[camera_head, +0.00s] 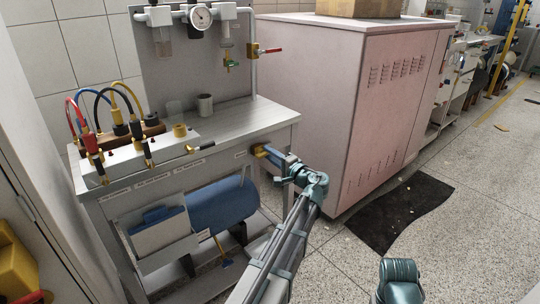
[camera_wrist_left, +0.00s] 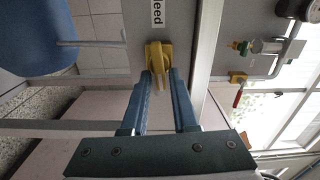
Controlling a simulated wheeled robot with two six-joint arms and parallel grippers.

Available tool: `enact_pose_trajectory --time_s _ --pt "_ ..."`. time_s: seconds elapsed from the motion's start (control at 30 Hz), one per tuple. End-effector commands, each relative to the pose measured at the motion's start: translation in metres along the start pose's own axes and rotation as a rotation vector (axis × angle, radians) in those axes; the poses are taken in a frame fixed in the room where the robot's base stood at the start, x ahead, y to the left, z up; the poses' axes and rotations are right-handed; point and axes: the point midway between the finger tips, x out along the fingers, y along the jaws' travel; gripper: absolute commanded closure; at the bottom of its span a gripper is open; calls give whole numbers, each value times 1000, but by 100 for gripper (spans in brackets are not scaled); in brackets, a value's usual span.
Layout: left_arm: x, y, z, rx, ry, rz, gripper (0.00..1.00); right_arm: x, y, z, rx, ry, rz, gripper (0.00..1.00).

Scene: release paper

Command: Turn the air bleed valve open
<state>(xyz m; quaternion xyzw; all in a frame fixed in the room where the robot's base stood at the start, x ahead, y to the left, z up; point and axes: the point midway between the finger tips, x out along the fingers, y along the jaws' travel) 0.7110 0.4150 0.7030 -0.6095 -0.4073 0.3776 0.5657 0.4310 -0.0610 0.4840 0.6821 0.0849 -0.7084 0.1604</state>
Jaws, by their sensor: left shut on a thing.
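The air bleed valve (camera_head: 260,151) is a small yellow fitting on the front right of the grey bench. In the left wrist view the yellow valve (camera_wrist_left: 156,52) sits just below a white label (camera_wrist_left: 157,14) on which "leed" can be read. My left gripper (camera_head: 269,154) reaches it from the right. Its two blue fingers (camera_wrist_left: 160,75) are shut on the valve's yellow handle, whose end shows between the fingertips. The exact angle of the handle is hard to tell.
Hoses and fittings (camera_head: 112,115) stand on the bench top (camera_head: 240,118). A blue tank (camera_head: 222,205) lies under it. A red-handled valve (camera_head: 268,50) is on the pipe above. A pink cabinet (camera_head: 385,110) stands close on the right. A black mat (camera_head: 400,215) lies on the floor.

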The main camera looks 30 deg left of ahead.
Motion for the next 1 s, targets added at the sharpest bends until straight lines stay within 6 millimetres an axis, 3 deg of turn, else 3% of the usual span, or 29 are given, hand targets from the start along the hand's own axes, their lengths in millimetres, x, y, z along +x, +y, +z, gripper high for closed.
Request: enact_pose_trajectory --time_s 0.77,0.8,0.9,1.0 --pt "-1 2 2 88 -4 5 100 2 0 0 0 0 0 100" --pt "-1 2 3 88 -4 5 69 2 0 0 0 0 0 100" --pt "-1 2 2 88 -3 4 55 2 0 0 0 0 0 100" --pt "-1 2 2 89 -3 3 55 2 0 0 0 0 0 100"
